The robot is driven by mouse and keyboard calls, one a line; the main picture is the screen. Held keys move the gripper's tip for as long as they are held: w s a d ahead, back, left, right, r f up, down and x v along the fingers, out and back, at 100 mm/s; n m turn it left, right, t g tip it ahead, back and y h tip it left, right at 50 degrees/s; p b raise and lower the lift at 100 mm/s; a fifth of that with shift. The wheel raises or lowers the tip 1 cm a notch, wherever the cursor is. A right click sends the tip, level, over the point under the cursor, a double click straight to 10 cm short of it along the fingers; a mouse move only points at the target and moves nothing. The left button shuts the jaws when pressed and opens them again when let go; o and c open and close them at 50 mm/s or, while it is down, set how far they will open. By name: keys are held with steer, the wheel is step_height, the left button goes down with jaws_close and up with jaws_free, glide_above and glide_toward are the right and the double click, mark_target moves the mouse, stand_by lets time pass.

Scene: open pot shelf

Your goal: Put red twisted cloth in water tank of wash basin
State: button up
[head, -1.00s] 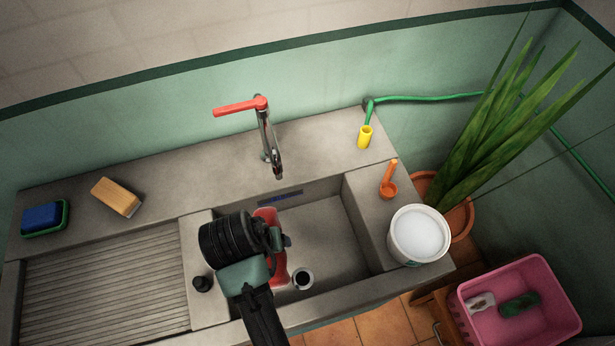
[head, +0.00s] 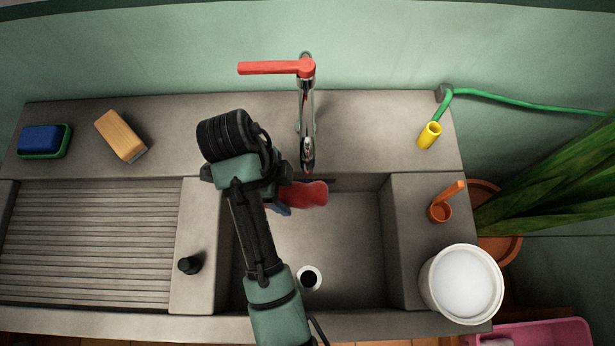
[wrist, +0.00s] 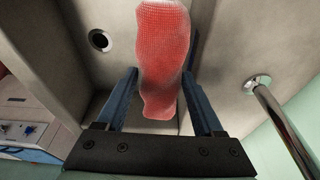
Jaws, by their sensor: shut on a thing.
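The red twisted cloth (head: 305,193) shows at the back left of the wash basin's water tank (head: 345,240), seen from above. Its left part is hidden by my gripper (head: 282,198). In the wrist view the cloth (wrist: 163,50) is between the two blue fingers of my gripper (wrist: 160,85), which is shut on it. The cloth appears over the tank area, with the drain hole (wrist: 99,40) beside it. I cannot tell its exact height above the tank floor.
A faucet (head: 306,115) with a red lever stands just behind the cloth. A ribbed drainboard (head: 90,245) and black knob (head: 190,265) are left. A white bucket (head: 462,284), orange scoop (head: 441,208) and yellow hose end (head: 429,135) are right. The tank's right half is clear.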

steer(key=a+b+x, duration=0.1)
steer(key=x, duration=0.3)
steer(key=a+b+x, duration=0.1)
steer(key=x, duration=0.4)
steer(key=a+b+x, duration=0.1)
steer(key=x, duration=0.3)
steer(key=shift+f, duration=0.55)
steer(key=d+p, duration=0.1)
steer(key=d, duration=0.3)
steer(key=shift+d, duration=0.1)
steer(key=shift+f, duration=0.6)
steer(key=shift+f, duration=0.15)
steer(key=o, duration=1.6)
steer(key=shift+c, duration=0.2)
